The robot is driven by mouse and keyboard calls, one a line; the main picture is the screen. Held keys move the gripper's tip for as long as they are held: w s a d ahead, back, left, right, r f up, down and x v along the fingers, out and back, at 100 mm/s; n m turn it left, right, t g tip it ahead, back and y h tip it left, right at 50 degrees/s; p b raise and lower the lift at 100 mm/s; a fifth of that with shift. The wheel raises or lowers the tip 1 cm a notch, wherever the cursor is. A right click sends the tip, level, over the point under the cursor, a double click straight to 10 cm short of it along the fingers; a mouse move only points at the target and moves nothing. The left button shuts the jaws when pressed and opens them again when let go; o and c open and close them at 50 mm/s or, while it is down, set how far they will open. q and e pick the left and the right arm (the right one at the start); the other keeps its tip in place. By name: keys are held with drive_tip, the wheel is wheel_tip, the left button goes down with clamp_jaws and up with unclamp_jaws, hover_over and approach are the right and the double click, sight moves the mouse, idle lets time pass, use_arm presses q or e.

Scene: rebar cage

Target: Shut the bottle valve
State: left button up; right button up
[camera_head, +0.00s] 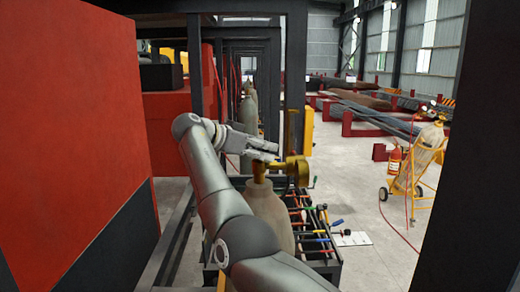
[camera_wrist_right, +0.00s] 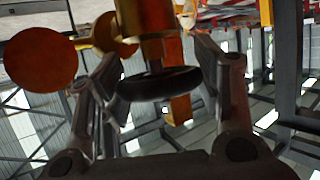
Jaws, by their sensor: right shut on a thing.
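The gas bottle (camera_head: 268,212) stands upright, tan-grey, in the middle of the head view, partly hidden by my right arm. Its brass valve (camera_head: 284,171) sits on top with a yellow round gauge to the right. My right gripper (camera_head: 268,150) reaches over the valve top from the left. In the right wrist view, the black handwheel (camera_wrist_right: 158,84) of the valve lies between the two fingers of my right gripper (camera_wrist_right: 155,72), which is shut on it. The brass valve body and an orange round gauge (camera_wrist_right: 40,60) also show there. My left gripper is out of view.
A black rack (camera_head: 326,250) with several colored-handled tools stands just right of the bottle. A red cabinet (camera_head: 75,130) and dark posts close off the left. A yellow cart (camera_head: 412,180) with another bottle stands at right. Floor between is mostly clear.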

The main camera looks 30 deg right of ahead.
drive_tip(key=shift+m+g, duration=0.3)
drive_tip(key=shift+g, duration=0.1)
idle(0.5)
drive_tip(key=o, duration=1)
drive_tip(key=shift+o, duration=0.2)
drive_tip(key=shift+n+t, duration=1)
drive_tip(key=shift+t, duration=0.3)
